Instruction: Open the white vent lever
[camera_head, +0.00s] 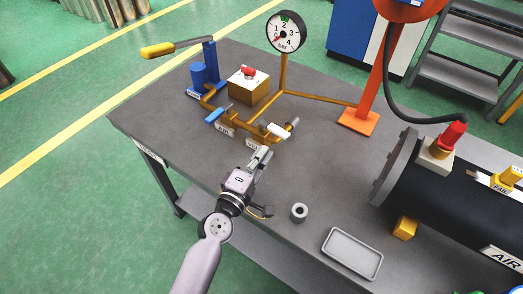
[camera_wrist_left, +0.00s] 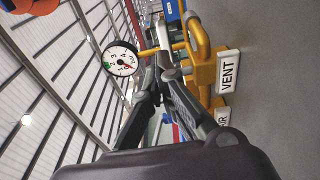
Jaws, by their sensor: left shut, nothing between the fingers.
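The white vent lever (camera_head: 278,131) sits on the yellow pipework (camera_head: 258,125) near the front of the table, beside a blue lever (camera_head: 215,115). My left gripper (camera_head: 263,154) is shut and empty, just in front of the white lever and the vent label; whether it touches the lever I cannot tell. In the left wrist view the shut fingers (camera_wrist_left: 163,62) point at the yellow pipes, next to the VENT label (camera_wrist_left: 228,72). My right gripper is not in view.
A pressure gauge (camera_head: 286,32) stands behind the pipework. A yellow box with a red button (camera_head: 248,72) and a blue pump with a yellow handle (camera_head: 158,50) stand behind it. A grey ring (camera_head: 299,212), a grey tray (camera_head: 352,253) and a black flanged cylinder (camera_head: 440,195) are to the right.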

